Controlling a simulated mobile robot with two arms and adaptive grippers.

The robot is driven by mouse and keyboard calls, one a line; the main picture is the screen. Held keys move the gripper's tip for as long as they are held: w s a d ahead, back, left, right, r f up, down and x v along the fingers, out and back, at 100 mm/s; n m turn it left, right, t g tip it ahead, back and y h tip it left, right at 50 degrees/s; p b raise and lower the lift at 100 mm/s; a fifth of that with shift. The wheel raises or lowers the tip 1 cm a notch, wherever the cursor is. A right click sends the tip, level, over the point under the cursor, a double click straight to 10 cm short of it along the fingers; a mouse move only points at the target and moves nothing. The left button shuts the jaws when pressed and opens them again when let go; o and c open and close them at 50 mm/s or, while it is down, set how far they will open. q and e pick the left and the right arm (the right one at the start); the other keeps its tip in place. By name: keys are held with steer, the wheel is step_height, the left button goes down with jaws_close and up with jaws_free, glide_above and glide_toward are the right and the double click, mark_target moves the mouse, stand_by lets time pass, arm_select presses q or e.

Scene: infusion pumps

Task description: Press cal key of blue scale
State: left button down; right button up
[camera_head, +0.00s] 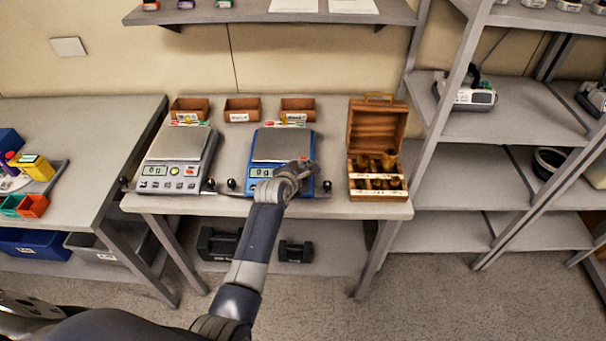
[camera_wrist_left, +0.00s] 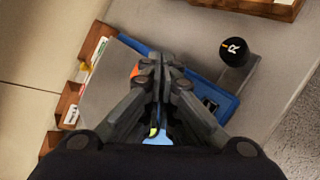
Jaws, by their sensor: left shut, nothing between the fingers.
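The blue scale (camera_head: 250,165) stands on the middle table with its grey pan (camera_head: 283,143) on top and its lit display (camera_head: 264,173) at the front left. My left gripper (camera_head: 303,168) is shut and empty, over the front right of the scale, and hides the keys there. In the left wrist view, the fingertips (camera_wrist_left: 160,64) meet over the blue scale body (camera_wrist_left: 223,103). An orange patch shows beside the fingertips and a yellow-green bit between the fingers. I cannot tell which key is the cal key or whether the fingertips touch the scale. My right gripper is not in view.
A grey scale (camera_head: 172,171) stands to the left. An open wooden box (camera_head: 376,195) of weights stands to the right. Small brown bins (camera_head: 241,114) line the back. A black knob marked R (camera_wrist_left: 235,51) stands beside the blue scale.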

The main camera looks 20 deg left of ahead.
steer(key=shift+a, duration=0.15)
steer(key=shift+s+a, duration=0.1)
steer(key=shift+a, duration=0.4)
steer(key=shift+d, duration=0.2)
arm_select(q)
steer(key=shift+f, duration=0.15)
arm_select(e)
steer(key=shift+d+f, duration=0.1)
arm_select(q)
steer(key=shift+w+f, duration=0.1)
steer(key=shift+f, duration=0.15)
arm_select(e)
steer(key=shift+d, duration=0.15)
